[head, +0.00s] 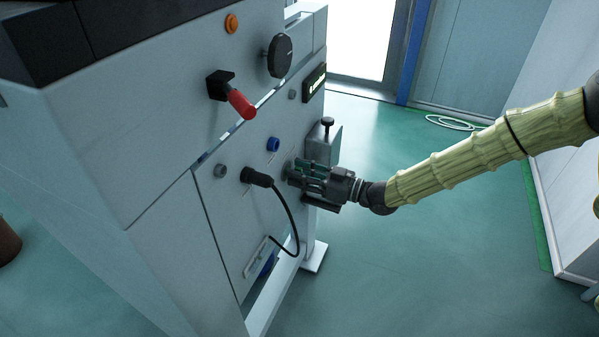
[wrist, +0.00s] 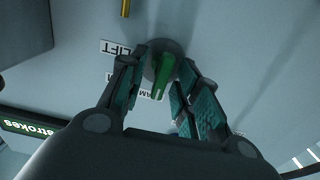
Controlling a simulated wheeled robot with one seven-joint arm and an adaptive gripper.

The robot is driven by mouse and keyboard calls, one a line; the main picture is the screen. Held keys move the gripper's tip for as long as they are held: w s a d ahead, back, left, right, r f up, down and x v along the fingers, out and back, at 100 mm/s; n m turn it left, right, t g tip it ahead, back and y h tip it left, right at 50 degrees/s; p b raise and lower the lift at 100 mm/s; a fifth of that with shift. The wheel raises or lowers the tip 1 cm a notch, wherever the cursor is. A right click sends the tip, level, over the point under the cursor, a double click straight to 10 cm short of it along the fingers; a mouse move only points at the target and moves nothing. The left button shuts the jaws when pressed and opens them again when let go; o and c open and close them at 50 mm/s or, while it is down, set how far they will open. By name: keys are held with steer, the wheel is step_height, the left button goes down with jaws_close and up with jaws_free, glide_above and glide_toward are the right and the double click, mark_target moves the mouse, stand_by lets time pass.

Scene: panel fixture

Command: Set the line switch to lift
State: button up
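The line switch (wrist: 162,68) is a green bar handle on a dark round base. In the wrist view its handle points down, towards a partly hidden label (wrist: 148,93) reading "AM". The "LIFT" label (wrist: 115,48) is to the left of the base. My gripper (wrist: 161,62) has its fingers on either side of the switch, apart, with a small gap seeming to remain beside the handle; contact is hard to tell. In the head view my gripper (head: 303,175) is at the panel's lower right and hides most of the switch.
The panel (head: 150,150) also carries a red-handled lever (head: 240,104), a black knob (head: 280,55), an orange button (head: 231,23), a blue button (head: 273,144) and a plug with a black cable (head: 292,215). A grey box (head: 325,143) stands just beyond my gripper.

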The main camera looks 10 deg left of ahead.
steer(key=shift+a, duration=0.25)
jaws_close()
